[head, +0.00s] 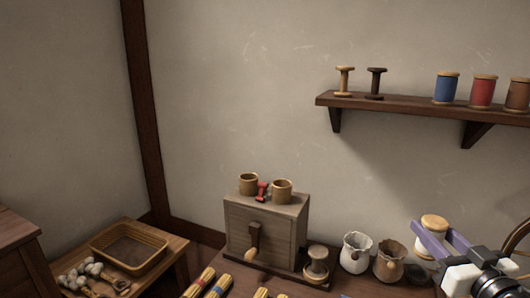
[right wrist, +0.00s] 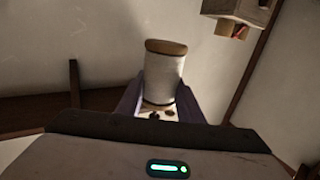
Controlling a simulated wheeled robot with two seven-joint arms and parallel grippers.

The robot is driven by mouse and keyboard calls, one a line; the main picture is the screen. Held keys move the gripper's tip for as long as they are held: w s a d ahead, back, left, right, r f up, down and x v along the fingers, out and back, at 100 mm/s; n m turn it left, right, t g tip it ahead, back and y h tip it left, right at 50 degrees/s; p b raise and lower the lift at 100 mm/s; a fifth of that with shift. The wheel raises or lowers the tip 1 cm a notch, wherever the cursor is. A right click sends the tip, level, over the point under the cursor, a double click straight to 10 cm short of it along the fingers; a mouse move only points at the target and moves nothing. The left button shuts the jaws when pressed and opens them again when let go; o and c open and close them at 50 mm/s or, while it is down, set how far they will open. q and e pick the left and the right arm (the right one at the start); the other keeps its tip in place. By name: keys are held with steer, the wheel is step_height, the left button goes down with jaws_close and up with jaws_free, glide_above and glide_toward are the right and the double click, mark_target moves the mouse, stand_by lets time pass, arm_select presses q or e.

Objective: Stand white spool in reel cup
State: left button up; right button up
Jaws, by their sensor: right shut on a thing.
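The white spool (head: 434,222) has tan wooden ends and sits between the purple fingers of my right gripper (head: 440,237), at the right of the head view. In the right wrist view the spool (right wrist: 163,78) stands lengthwise between the fingers (right wrist: 160,108), which are shut on it. It is held clear of the wooden box. Two open wooden cups, one at the left (head: 248,184) and one at the right (head: 282,191), sit on top of the box (head: 265,232). I cannot tell which is the reel cup. My left gripper is not in view.
A round wooden piece (head: 317,266) stands beside the box. A wall shelf (head: 400,103) holds several spools. A tray (head: 130,250) lies at the left.

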steer(key=s+a+f+y, duration=0.1)
steer(key=s+a+f, duration=1.05)
steer(key=a, duration=0.25)
steer(key=s+a+r+h, duration=0.1)
steer(key=s+a+r, duration=0.1)
steer(key=s+a, duration=0.2)
steer(key=shift+s+a+r, duration=0.3)
steer(key=shift+s+r, duration=0.1)
steer(key=shift+s, duration=0.7)
